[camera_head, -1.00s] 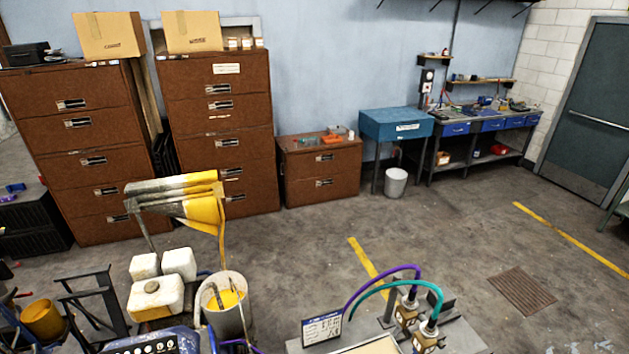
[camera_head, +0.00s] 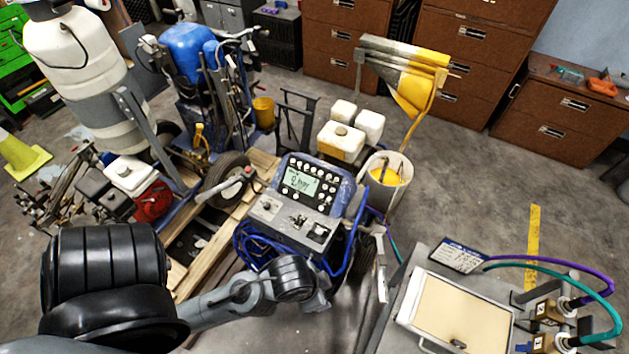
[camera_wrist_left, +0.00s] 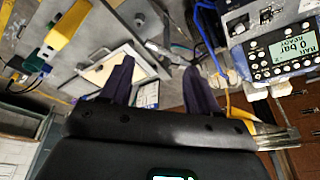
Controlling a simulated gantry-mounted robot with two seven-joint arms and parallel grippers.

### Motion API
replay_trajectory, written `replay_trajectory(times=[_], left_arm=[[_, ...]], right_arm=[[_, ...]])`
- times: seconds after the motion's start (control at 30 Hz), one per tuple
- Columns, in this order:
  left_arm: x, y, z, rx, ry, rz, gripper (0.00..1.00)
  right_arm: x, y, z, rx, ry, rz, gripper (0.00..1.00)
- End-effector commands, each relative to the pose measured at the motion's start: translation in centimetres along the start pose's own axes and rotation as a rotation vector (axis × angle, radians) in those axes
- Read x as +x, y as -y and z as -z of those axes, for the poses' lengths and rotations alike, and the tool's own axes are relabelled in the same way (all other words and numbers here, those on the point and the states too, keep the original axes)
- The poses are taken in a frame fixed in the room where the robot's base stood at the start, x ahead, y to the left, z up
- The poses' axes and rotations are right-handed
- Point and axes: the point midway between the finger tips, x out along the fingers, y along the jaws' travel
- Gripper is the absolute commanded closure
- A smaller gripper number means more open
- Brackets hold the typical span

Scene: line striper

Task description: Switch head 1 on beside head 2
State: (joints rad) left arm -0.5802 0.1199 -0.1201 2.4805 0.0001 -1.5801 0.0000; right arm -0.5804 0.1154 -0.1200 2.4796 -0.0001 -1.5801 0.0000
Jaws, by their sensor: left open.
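The control panel (camera_head: 300,187) of the blue line striper is in the middle of the head view, with a lit display and rows of buttons. Below it is a grey switch box (camera_head: 292,222) with small switches; their labels and positions are too small to read. The panel (camera_wrist_left: 283,47) also shows at the upper right of the wrist view, reading 0 bar, beside the switch box (camera_wrist_left: 250,20). My left gripper (camera_wrist_left: 159,63) is open and empty, to the left of the panel there. In the head view its arm reaches in front of the switch box. My right gripper is not in view.
A bench (camera_head: 398,322) with a tray and brass valves (camera_head: 548,308) on purple and teal hoses is at the lower right. A bucket of yellow paint (camera_head: 388,178) stands right of the panel. Blue hoses (camera_head: 250,245) hang beside the switch box.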

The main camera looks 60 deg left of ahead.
Motion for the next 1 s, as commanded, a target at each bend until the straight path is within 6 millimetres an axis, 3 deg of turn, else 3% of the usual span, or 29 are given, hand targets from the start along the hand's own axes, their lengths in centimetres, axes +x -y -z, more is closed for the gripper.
replay_trajectory(times=[0.33, 0.73, 1.0], left_arm=[[0.0, 0.0, 0.0, 0.0, 0.0, 0.0, 0.39], [0.01, 0.0, 0.0, 0.0, 0.0, 0.0, 0.99], [0.01, 0.01, 0.0, 0.0, 0.0, 0.0, 1.0]], right_arm=[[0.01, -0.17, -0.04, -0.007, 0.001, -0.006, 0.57], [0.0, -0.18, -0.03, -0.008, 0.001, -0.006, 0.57], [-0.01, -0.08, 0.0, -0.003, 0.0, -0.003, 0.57]])
